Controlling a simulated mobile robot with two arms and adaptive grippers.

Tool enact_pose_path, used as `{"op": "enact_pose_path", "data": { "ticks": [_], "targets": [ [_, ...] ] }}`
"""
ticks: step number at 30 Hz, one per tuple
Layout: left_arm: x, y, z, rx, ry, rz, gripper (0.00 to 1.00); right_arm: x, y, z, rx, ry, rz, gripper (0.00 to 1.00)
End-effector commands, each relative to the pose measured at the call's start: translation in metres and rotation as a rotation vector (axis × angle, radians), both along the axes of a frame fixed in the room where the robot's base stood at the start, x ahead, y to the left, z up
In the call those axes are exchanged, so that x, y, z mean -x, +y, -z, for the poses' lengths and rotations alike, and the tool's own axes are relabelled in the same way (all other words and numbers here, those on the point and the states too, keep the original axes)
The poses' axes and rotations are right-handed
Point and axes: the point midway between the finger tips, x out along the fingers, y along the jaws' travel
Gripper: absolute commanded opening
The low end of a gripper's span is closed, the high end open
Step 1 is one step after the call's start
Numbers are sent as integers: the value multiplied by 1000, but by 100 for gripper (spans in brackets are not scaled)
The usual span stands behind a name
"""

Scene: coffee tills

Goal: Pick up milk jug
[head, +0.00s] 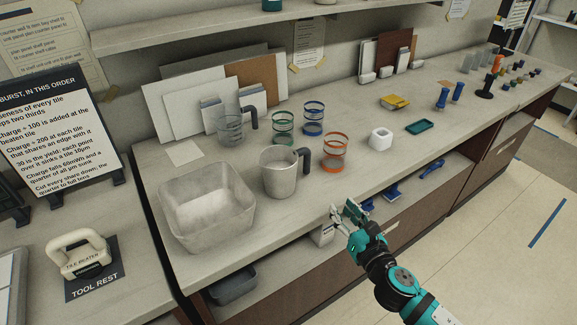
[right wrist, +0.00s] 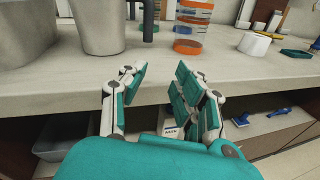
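A grey metal jug with a dark handle (head: 280,177) stands upright on the counter, right of a large grey tub; it is likely the milk jug. A clear jug with a dark handle (head: 230,130) stands behind it. In the right wrist view the grey jug (right wrist: 98,28) is at the upper left, its top cut off. My right gripper (head: 343,212) is by the counter's front edge, to the right of and nearer than the grey jug, apart from it. In the right wrist view its fingers (right wrist: 160,82) are spread with nothing between them. My left gripper is not in view.
The tub (head: 207,212) fills the counter left of the jug. Below the counter edge, an open shelf holds a dark bin (head: 232,284) and blue-handled items.

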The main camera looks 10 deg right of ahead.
Motion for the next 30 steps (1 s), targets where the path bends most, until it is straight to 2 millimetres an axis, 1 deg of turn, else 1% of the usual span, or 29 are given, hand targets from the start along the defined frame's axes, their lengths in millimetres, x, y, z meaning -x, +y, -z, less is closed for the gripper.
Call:
{"op": "enact_pose_path", "data": {
  "ticks": [1, 3, 5, 6, 8, 18, 21, 24, 28, 30],
  "targets": [
    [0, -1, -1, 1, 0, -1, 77, 0, 6, -16, 71, -41, -28, 31],
    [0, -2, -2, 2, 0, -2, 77, 0, 11, -31, 145, -84, -52, 31],
    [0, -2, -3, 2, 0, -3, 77, -4, 14, -38, 179, -102, -62, 31],
    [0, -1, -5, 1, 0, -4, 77, -9, 15, -40, 189, -109, -63, 31],
    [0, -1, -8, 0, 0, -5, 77, -19, 17, -42, 193, -111, -63, 31],
    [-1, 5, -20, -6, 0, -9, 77, -91, 29, -41, 186, -108, -61, 31],
    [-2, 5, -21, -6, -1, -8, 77, -107, 32, -39, 185, -106, -62, 31],
    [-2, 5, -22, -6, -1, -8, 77, -116, 34, -38, 186, -105, -63, 31],
    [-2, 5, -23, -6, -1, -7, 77, -123, 35, -39, 185, -106, -62, 31],
    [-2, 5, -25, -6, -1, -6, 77, -130, 37, -40, 184, -106, -62, 31]
  ]
}}
